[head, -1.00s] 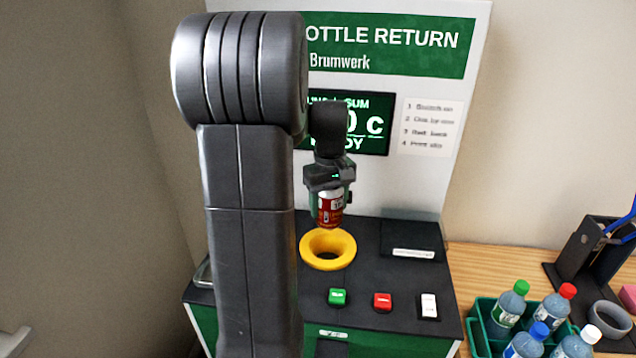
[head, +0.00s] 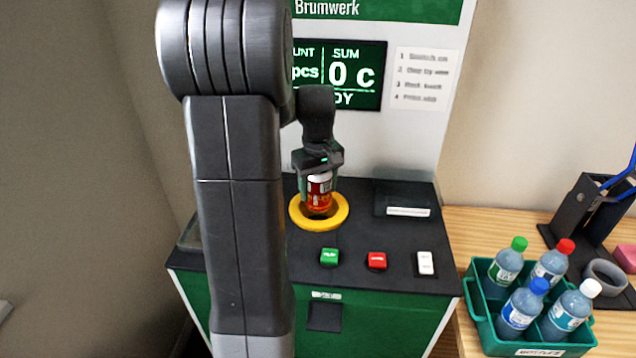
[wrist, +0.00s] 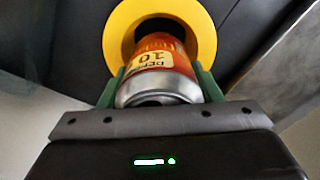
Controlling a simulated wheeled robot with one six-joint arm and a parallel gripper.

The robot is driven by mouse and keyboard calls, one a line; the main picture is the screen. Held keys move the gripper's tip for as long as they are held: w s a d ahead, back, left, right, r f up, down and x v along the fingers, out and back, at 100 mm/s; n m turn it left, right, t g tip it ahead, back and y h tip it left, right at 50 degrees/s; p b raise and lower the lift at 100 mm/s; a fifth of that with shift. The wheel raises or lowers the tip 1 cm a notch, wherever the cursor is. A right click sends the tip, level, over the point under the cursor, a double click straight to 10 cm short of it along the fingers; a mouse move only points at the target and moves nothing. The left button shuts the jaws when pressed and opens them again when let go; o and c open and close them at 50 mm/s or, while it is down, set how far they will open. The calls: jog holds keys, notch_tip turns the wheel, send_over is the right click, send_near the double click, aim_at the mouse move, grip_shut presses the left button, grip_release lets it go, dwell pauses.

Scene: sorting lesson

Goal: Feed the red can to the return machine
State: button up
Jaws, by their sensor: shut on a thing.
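The red can (head: 319,192) is held upright in my gripper (head: 318,186), at the yellow ring opening (head: 336,219) of the return machine (head: 375,205). In the head view its lower end appears inside or just above the ring's hole. In the wrist view the green fingers grip both sides of the can (wrist: 158,68), and its far end overlaps the hole of the yellow ring (wrist: 120,22). I cannot tell exactly how deep it sits. The machine's display (head: 340,74) reads a sum of 0 c.
Green (head: 329,257), red (head: 376,260) and white (head: 425,262) buttons sit in front of the ring. A green crate (head: 482,322) with several bottles stands on the wooden table (head: 480,222) at right. A dark stand (head: 580,212) is behind it.

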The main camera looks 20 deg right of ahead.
aim_at(317, 210)
notch_tip(317, 210, down, 4)
jog(key=shift+f+b, duration=0.25)
jog(key=shift+b, duration=1)
jog(key=shift+s+a+f+b, duration=0.15)
jog(key=shift+s+f+b, duration=0.15)
jog(key=shift+f, duration=0.15)
jog(key=shift+s+a+f+b, duration=0.15)
jog(key=shift+f+b, duration=0.1)
jog(key=shift+f, duration=0.2)
jog(key=shift+s+f, duration=0.1)
jog(key=shift+s, duration=0.05)
jog(key=o, duration=0.9)
jog(key=shift+c, duration=0.2)
jog(key=shift+o, duration=0.7)
jog(key=r, duration=0.3)
jog(key=w+r, duration=0.1)
jog(key=r, duration=0.1)
jog(key=shift+d, duration=0.3)
jog(key=r, duration=1.1)
jog(key=shift+s+a, duration=0.15)
jog(key=shift+s, duration=0.1)
jog(key=shift+f, duration=0.15)
notch_tip(317, 210, down, 12)
jog(key=shift+w+f, duration=0.15)
jog(key=shift+f, duration=0.05)
